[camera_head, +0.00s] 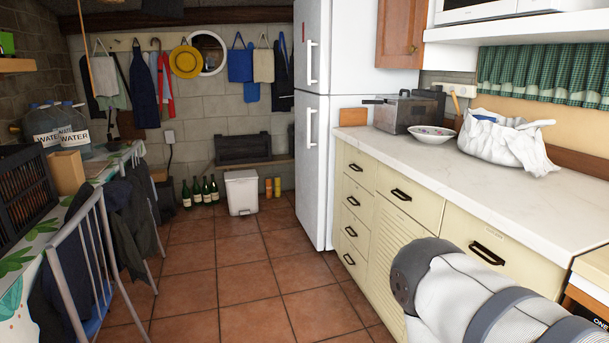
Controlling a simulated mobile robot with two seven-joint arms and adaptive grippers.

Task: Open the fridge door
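A tall white fridge (338,75) stands past the far end of the counter, right of the picture's middle. Its front faces left into the aisle and carries two doors, an upper door (318,30) and a lower door (318,185). Each door has a vertical bar handle: the upper handle (311,63) and the lower handle (310,127). Both doors look shut. My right arm comes in at the lower right in front of the counter, well short of the fridge; its gripper is not visible. My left arm and gripper do not show.
A cream cabinet (395,235) with a white countertop (440,165) lines the right side. A clothes rack (100,235) stands on the left. A white bin (241,191) and green bottles (196,192) sit at the back. The tiled floor (235,280) between is clear.

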